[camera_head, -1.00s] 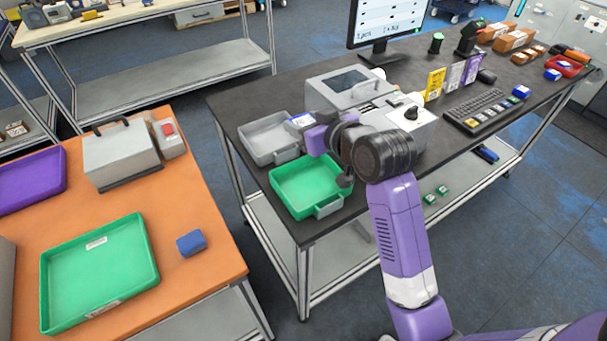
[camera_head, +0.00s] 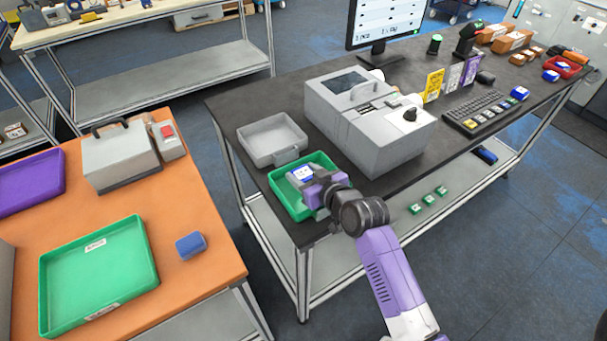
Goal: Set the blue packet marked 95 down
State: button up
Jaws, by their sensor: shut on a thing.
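My gripper (camera_head: 312,184) is over the green tray (camera_head: 278,184) on the dark table. It is shut on a small blue packet (camera_head: 302,173) with a white label. The number on the label is too small to read. The packet is over the inside of the tray; I cannot tell whether it touches the tray's floor. My gripper and wrist hide the tray's front right part.
An empty grey tray (camera_head: 270,139) lies just behind the green tray. A grey machine (camera_head: 372,125) stands to the right. A keyboard (camera_head: 485,112) and monitor (camera_head: 387,22) are further off. An orange table (camera_head: 195,280) at left holds another green tray (camera_head: 100,270) and a blue block (camera_head: 191,245).

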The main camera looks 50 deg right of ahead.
jog(key=shift+f, duration=0.15)
jog(key=shift+f, duration=0.15)
jog(key=o, duration=1.5)
jog(key=b+v, duration=0.1)
jog(key=v, duration=1)
jog(key=shift+s+a+r, duration=0.1)
jog(key=shift+s+r, duration=0.25)
jog(key=shift+s, duration=0.1)
